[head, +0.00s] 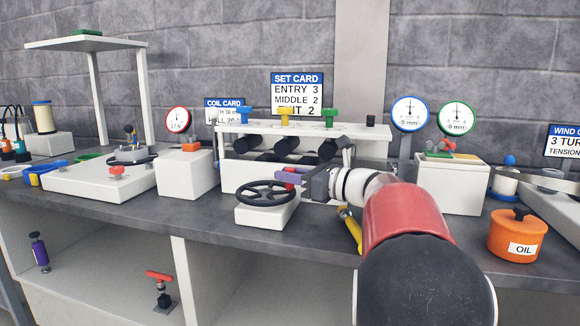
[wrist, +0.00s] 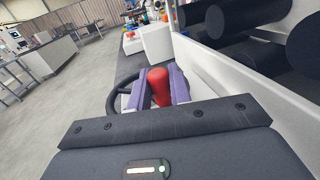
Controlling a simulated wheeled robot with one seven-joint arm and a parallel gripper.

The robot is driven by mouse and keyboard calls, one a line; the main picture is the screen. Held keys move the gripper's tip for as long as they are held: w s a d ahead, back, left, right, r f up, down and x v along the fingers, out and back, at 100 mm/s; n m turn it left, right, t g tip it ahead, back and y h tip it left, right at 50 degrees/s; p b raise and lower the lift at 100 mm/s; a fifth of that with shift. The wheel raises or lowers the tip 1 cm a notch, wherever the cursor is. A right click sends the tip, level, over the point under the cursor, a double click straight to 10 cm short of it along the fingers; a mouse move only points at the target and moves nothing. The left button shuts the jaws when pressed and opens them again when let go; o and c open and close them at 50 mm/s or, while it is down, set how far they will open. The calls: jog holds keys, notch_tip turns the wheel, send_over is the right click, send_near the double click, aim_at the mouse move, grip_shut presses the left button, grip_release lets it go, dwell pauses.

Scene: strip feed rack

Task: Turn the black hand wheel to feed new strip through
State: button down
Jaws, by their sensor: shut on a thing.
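The black hand wheel (head: 262,205) lies flat on a white block on the bench, in front of the strip feed rack (head: 232,177). My gripper (head: 287,178) reaches in from the right at the wheel's far right side. In the wrist view, its purple fingers (wrist: 160,88) are shut on the wheel's upright red handle (wrist: 160,84), one finger on each side. Part of the wheel's black rim (wrist: 118,97) shows to the left of the fingers. The rack's black rollers (head: 285,145) sit behind the wheel, beneath yellow, blue and green knobs. I cannot make out any strip there.
A set card (head: 297,92) reads entry 3, middle 2, exit 2. Two dials (head: 410,113) stand right of the rack. A yellow-handled tool (head: 349,230) lies beneath my arm. An orange oil pot (head: 517,238) is at right, and a white box (head: 184,172) stands left.

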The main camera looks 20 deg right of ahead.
jog(key=shift+w+d+r+n+g+y+p, duration=0.1)
jog(key=shift+w+n+g+y+p, duration=0.2)
jog(key=shift+n+g+y+p, duration=0.3)
jog(key=c, duration=1.3)
grip_release()
jog(key=shift+c, duration=0.2)
jog(key=v, duration=0.7)
jog(key=shift+s+d+b, duration=0.2)
jog(key=shift+d+b, duration=0.1)
jog(key=shift+b, duration=0.05)
jog(key=shift+o, duration=0.3)
